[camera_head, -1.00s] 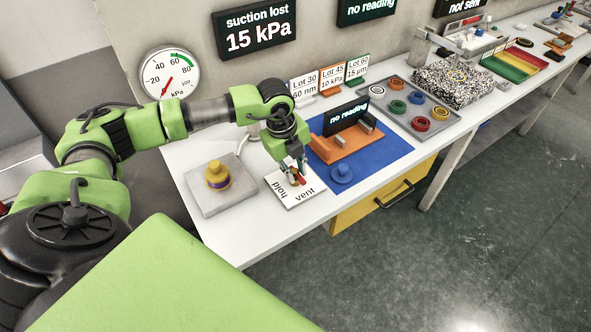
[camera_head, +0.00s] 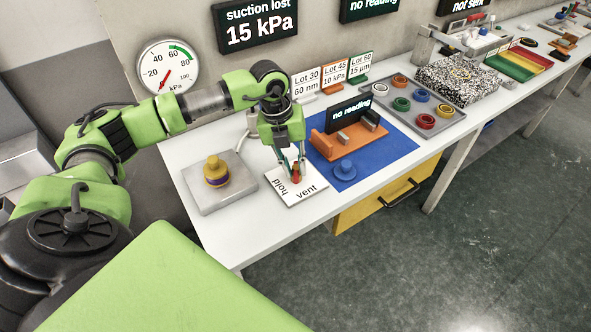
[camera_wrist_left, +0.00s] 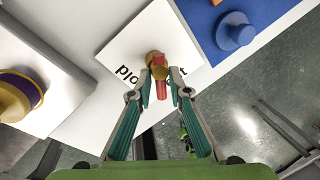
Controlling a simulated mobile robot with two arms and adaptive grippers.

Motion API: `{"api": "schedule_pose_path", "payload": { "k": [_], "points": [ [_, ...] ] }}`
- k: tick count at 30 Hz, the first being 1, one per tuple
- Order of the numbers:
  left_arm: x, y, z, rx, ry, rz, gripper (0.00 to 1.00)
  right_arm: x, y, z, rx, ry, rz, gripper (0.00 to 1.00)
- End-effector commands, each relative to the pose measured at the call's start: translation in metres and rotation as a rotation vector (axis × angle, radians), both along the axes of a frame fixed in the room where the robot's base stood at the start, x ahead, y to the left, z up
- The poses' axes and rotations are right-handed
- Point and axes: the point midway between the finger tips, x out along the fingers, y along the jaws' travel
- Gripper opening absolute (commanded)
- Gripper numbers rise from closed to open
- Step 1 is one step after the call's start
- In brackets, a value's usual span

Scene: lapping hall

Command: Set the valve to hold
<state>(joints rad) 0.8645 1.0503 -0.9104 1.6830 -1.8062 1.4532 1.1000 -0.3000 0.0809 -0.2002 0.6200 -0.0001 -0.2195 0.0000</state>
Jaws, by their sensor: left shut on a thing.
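The valve is a white plate (camera_head: 300,199) on the bench, marked "hold" on the left and "vent" on the right, with a brass hub (camera_wrist_left: 155,59) and a red lever (camera_wrist_left: 161,88). My left gripper (camera_head: 295,173) points down over the plate, shut on the red lever. In the wrist view its fingers (camera_wrist_left: 160,92) stand on both sides of the lever, which points between the two words, partly covering them. The wall display (camera_head: 256,25) reads "suction lost 15 kPa", and the dial gauge (camera_head: 168,68) needle is at the low end. My right gripper is out of view.
A grey block with a brass-and-purple knob (camera_head: 216,172) stands left of the plate. Right of it, a blue mat (camera_head: 388,152) carries a blue knobbed disc (camera_head: 344,169) and an orange fixture (camera_head: 325,147). A tray of rings (camera_head: 440,131) lies beyond. The bench front is clear.

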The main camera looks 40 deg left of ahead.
Motion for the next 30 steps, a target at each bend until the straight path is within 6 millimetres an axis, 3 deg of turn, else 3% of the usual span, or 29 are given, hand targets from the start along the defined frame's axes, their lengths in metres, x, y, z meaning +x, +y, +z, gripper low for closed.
{"api": "schedule_pose_path", "payload": {
  "k": [18, 30],
  "points": [
    [0.002, 0.006, -0.001, 0.0, -0.001, -0.583, 0.0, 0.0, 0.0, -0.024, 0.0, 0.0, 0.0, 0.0],
    [0.003, 0.009, 0.0, -0.001, -0.001, -0.88, 0.0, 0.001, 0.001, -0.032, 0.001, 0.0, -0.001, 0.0]
  ]
}}
